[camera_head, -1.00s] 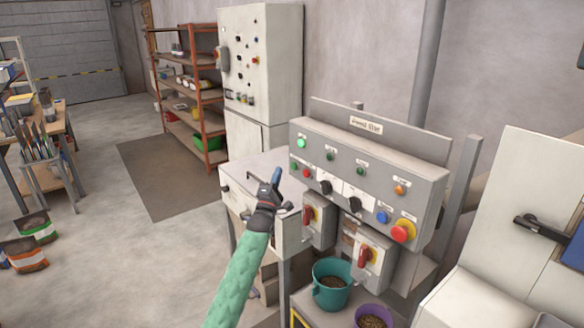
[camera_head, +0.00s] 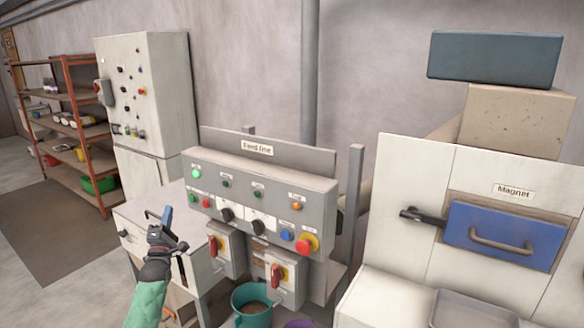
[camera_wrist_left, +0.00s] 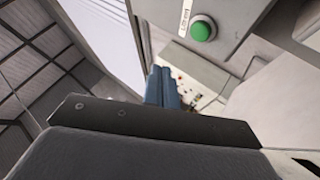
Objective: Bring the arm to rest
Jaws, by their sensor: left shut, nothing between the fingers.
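My left gripper (camera_head: 166,215) is shut and empty, at the end of a green-sleeved arm that comes in from the lower left in the head view. It is in front of the white cabinet top, left of the grey Feed line panel (camera_head: 262,190), and looks apart from it. In the left wrist view its blue fingers (camera_wrist_left: 162,88) are together, with a green button (camera_wrist_left: 202,29) beyond them. My right gripper is not in view.
The panel carries a lit green lamp (camera_head: 196,174), a red stop button (camera_head: 306,243) and red rotary switches. A teal bucket (camera_head: 251,306) stands below. At right is a white Magnet housing with a blue drawer (camera_head: 506,233). Open floor lies at left.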

